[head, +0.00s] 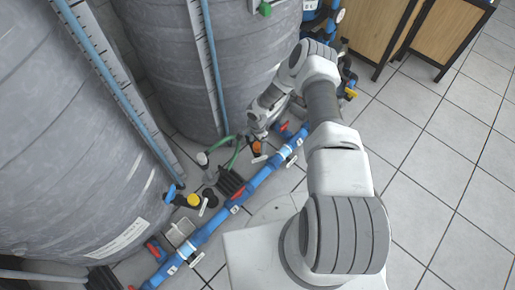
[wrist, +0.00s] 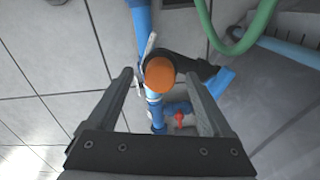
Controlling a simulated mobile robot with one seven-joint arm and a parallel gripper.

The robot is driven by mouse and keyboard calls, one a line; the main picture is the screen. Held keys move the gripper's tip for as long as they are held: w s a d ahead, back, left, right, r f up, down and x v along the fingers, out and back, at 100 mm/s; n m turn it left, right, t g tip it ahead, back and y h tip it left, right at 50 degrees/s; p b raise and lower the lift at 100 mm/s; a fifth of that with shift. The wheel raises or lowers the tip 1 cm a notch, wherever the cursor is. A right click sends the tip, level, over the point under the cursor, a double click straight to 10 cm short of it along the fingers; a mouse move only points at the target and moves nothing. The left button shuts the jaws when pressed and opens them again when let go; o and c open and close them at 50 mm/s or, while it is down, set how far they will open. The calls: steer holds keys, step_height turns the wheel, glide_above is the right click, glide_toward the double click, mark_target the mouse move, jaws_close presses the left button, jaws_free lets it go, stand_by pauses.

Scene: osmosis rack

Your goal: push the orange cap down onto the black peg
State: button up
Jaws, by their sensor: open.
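The orange cap (wrist: 160,74) shows in the wrist view as a round orange top, between and just beyond the tips of my gripper (wrist: 157,84). A black fitting (wrist: 193,66) shows beside and under the cap; I cannot tell how far the cap sits on its peg. In the head view the orange cap (head: 257,147) is small, at the floor pipework below my wrist. My gripper (head: 256,134) is above it there, its fingers hard to make out. In the wrist view the two dark fingers stand apart with nothing held between them.
A blue pipe (head: 218,218) with valves runs along the floor. A green hose (wrist: 252,28) curves close by on the right in the wrist view. Large grey tanks (head: 165,75) stand behind. A yellow cap (head: 193,200) sits further left. Tiled floor (head: 435,160) is clear at right.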

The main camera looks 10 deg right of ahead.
stand_by(0.3)
jaws_close()
stand_by(0.3)
step_height(320, 180, up, 4)
steer(key=shift+w+r+p, duration=0.1)
steer(key=shift+r+p, duration=0.1)
steer(key=shift+p, duration=0.95)
steer(key=w+d+r+p, duration=0.2)
steer(key=d+r, duration=0.4)
steer(key=d, duration=0.5)
steer(key=shift+w+d+r, duration=0.2)
steer(key=shift+w+r, duration=0.1)
steer(key=shift+w, duration=0.05)
step_height(320, 180, up, 35)
steer(key=n, duration=1.4)
glide_above(257, 145)
steer(key=w, duration=0.2)
steer(key=shift+w+d+f, duration=0.15)
steer(key=shift+f, duration=0.05)
